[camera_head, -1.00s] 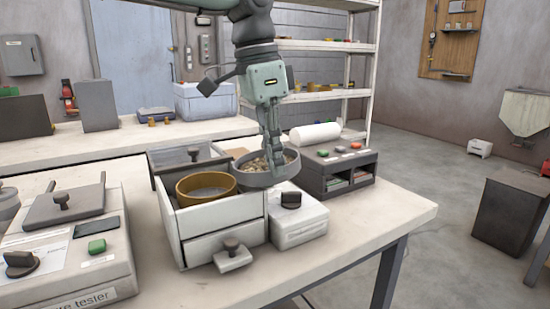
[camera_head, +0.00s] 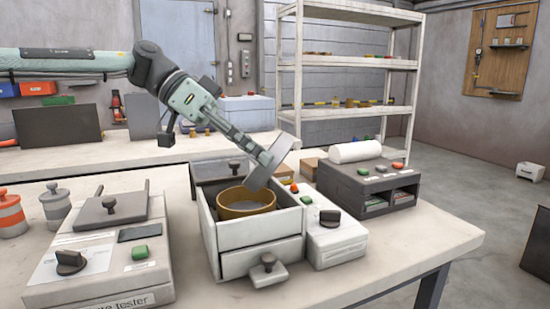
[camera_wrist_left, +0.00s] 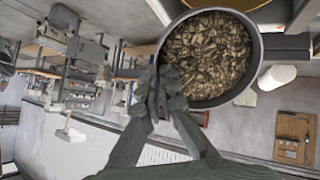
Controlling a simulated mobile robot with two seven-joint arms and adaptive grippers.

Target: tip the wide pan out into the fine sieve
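The wide pan (camera_head: 270,162) is grey and round. In the head view it is steeply tilted above the right part of the fine sieve, and its inside is hidden. In the left wrist view the pan (camera_wrist_left: 252,80) still holds many brown pellets (camera_wrist_left: 207,55). The fine sieve (camera_head: 247,211), a brass-coloured ring, sits in the top of the white drawer box. A bit of brass rim (camera_wrist_left: 240,3) shows at the top of the left wrist view. My left gripper (camera_head: 262,157) is shut on the pan's rim. My right gripper is not in view.
A white unit with a black knob (camera_head: 330,217) and a dark unit with buttons (camera_head: 368,185) stand right of the box. A tester (camera_head: 105,250) stands to the left. A dark-framed tray (camera_head: 215,170) is behind. The table's front right (camera_head: 440,240) is clear.

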